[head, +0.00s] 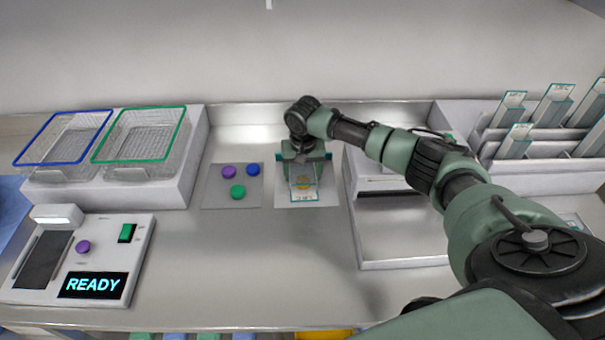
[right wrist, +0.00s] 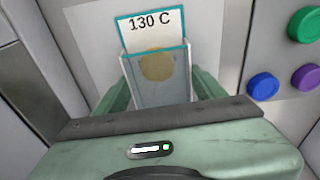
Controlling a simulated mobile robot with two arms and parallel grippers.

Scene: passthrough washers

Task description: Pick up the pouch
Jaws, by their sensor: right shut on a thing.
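The pouch (head: 304,187) is a clear, teal-edged sleeve with a white label tab and a yellowish round thing inside. In the right wrist view the pouch (right wrist: 158,78) shows its label, which reads "130 C". My right gripper (head: 303,172) is shut on the pouch, with a green finger on each side of it, over a pale mat (head: 325,198). I cannot tell whether the pouch touches the mat. My left gripper is not in view.
Purple, blue and green knobs (head: 238,191) sit on a grey panel left of the pouch. Two wire baskets (head: 140,135) stand at the left, behind a device reading READY (head: 93,285). A rack (head: 530,150) with several pouches stands at the right. The front middle counter (head: 250,270) is clear.

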